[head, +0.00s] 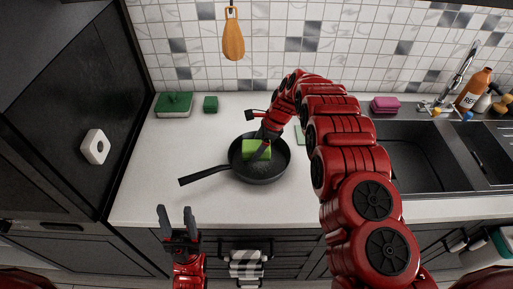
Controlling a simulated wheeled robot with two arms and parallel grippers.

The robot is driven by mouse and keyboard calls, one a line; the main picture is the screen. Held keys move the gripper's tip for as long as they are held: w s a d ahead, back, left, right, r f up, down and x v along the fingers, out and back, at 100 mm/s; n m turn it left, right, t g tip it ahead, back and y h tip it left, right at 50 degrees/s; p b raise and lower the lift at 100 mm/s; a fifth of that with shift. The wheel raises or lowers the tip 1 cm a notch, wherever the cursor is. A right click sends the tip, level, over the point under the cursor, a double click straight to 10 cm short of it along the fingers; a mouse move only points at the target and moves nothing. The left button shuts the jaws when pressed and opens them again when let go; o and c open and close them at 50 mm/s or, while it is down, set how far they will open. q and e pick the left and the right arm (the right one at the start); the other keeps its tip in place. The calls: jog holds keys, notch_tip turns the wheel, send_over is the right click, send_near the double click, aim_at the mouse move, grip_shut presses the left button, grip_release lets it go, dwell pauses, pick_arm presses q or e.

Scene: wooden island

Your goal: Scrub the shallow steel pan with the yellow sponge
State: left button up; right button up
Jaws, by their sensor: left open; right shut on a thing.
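A dark shallow pan (281,170) sits on the white counter, its handle pointing to the lower left. A yellow-green sponge (254,145) shows within the pan's outline. My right gripper (260,150) reaches over the pan and is shut on the sponge. The gripper hides part of the sponge, and I cannot tell whether it presses on the pan floor.
A green lidded dish (174,105) and a green block (210,103) stand at the back left. A pink sponge (384,104) lies behind the dark sink (425,155). A wooden board (233,40) hangs on the tiles. The counter left of the pan is clear.

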jog(key=shift+w+a+f+b, duration=0.15)
jog(key=shift+w+b, duration=0.1)
jog(key=shift+b, duration=0.15)
jog(key=shift+f+b, duration=0.3)
jog(key=shift+f, duration=0.15)
dwell(0.4)
jog(key=shift+r, duration=0.1)
jog(key=shift+s, duration=0.15)
